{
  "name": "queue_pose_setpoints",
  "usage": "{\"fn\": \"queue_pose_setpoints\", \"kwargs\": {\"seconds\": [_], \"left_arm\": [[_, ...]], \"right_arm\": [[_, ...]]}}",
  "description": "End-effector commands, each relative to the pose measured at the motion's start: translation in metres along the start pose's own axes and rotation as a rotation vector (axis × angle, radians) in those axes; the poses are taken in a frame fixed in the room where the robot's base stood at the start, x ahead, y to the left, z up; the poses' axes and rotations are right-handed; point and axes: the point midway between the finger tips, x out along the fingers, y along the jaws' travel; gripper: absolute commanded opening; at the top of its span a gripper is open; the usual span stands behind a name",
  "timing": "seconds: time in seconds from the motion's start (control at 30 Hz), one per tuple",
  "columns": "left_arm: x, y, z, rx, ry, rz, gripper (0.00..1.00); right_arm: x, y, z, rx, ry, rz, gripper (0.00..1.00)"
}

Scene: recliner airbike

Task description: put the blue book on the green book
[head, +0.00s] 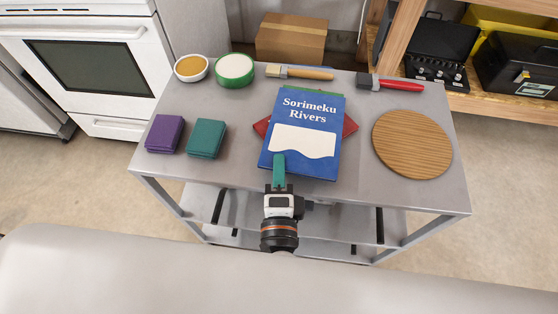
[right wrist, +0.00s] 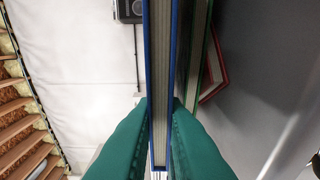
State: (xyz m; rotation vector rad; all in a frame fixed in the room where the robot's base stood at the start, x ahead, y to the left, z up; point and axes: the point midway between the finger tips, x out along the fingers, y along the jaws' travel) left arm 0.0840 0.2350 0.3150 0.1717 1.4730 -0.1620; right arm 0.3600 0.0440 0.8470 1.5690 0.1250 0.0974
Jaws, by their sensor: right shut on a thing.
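The blue book (head: 312,112), titled "Sorimeku Rivers", is face up over the middle of the grey table; it shows edge-on in the right wrist view (right wrist: 158,70). My right gripper (head: 279,158) is shut on its near edge, with one green finger on each side in the right wrist view (right wrist: 160,125). The green book (head: 318,92) is mostly hidden under the blue one, with a thin strip at the far edge. In the right wrist view the green book (right wrist: 197,50) lies close beside the blue book, with a narrow dark gap between them. My left gripper is not in view.
A red book (head: 350,126) lies turned beneath the green book. Around them on the table (head: 225,171) are purple (head: 165,134) and teal (head: 206,138) stacks, two bowls (head: 234,69), two brushes (head: 300,72) and a round wooden board (head: 412,143).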

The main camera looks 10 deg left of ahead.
Motion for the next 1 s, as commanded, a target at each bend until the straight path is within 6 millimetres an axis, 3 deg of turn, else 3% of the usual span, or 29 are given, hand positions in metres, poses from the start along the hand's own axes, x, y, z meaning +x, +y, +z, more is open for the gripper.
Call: {"fn": "queue_pose_setpoints", "kwargs": {"seconds": [0.97,1.0], "left_arm": [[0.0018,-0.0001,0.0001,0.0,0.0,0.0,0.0],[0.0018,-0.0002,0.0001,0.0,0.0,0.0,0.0]], "right_arm": [[0.0003,-0.0101,0.0003,-0.001,-0.001,0.001,0.0],[0.0003,-0.0103,0.0003,-0.001,-0.001,0.001,0.13]]}}
